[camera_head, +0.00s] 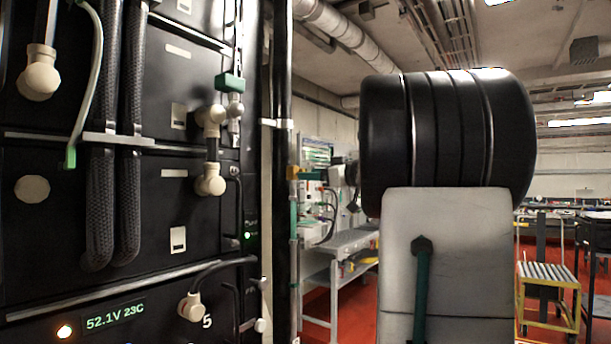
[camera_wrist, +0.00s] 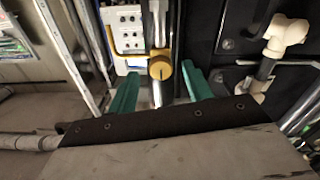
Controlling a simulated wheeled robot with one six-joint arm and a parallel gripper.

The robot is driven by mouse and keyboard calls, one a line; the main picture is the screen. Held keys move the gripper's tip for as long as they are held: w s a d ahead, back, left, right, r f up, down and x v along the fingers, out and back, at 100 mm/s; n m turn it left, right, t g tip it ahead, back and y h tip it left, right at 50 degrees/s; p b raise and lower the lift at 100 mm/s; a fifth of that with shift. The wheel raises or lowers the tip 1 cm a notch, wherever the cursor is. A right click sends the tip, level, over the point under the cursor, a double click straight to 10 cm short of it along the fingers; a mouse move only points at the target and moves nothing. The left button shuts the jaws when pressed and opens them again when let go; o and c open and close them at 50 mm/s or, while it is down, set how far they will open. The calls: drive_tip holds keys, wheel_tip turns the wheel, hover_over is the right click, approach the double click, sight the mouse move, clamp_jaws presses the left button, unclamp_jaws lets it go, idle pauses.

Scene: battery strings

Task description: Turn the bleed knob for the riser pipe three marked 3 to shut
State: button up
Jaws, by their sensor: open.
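A yellow knob (camera_wrist: 161,68) with a dark line across its face sits on a pale vertical pipe (camera_wrist: 157,95) in the wrist view. My gripper (camera_wrist: 160,90) is open, with one green finger on each side of the knob and pipe. The fingers appear apart from the knob, and nothing is held. I cannot read a mark 3 in either view.
Black battery modules (camera_head: 60,235) with pale elbow fittings (camera_head: 210,180) and braided hoses (camera_head: 103,200) stand left of the pipe. A display (camera_head: 115,317) reads 52.1V 23C. A grey bench (camera_head: 340,250) and a yellow step stand (camera_head: 547,275) stand behind and right. Red floor shows between them.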

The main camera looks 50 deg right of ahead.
drive_tip(key=shift+w+a, duration=0.1)
drive_tip(key=shift+w, duration=0.9)
drive_tip(key=shift+a, duration=0.1)
drive_tip(key=c, duration=1)
drive_tip(key=shift+o, duration=0.2)
